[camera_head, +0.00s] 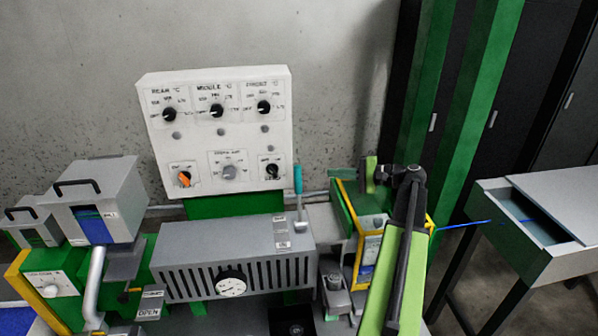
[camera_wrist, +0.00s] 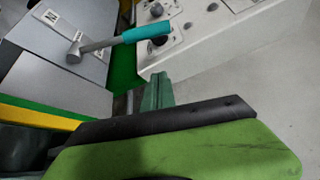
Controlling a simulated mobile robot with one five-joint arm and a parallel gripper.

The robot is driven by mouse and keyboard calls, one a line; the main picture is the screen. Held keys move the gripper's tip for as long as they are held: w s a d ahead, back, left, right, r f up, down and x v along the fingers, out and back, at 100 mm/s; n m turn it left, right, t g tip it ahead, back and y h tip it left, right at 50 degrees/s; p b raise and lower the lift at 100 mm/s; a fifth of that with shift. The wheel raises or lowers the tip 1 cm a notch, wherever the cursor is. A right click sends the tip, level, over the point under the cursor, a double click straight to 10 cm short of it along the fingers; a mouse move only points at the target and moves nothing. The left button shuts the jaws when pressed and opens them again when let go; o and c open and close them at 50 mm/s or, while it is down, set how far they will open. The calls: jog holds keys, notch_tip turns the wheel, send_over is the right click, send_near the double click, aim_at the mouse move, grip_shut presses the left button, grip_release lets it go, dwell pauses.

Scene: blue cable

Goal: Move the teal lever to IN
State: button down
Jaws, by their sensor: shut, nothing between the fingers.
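The teal lever (camera_head: 298,181) stands upright on the right end of the top of the grey slotted box (camera_head: 232,262). It has a teal grip on a thin grey shaft. In the wrist view the lever (camera_wrist: 147,33) lies across the top, its grip pointing right and its base at a labelled plate. One label (camera_wrist: 51,17) there shows an "N"; another is partly behind the shaft. My gripper (camera_head: 370,174) is to the right of the lever, apart from it, shut and empty. In the wrist view its green fingers (camera_wrist: 158,95) are below the grip, not touching it.
A white control panel (camera_head: 220,135) with several knobs stands behind the box. A yellow-edged green machine (camera_head: 345,215) is right of the box. A blue cable (camera_head: 462,225) reaches toward a grey table (camera_head: 535,255) at the right. Grey machines (camera_head: 95,195) stand left.

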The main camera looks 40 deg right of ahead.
aim_at(299, 196)
jog(key=shift+a, duration=0.15)
jog(key=b+x, duration=0.2)
jog(key=x, duration=0.8)
jog(key=s+a, duration=0.1)
jog(key=s+a+r+p, duration=0.1)
jog(key=shift+s+a+r+p, duration=0.2)
jog(key=shift+s+p, duration=0.1)
jog(key=shift+s, duration=0.1)
jog(key=shift+s, duration=0.1)
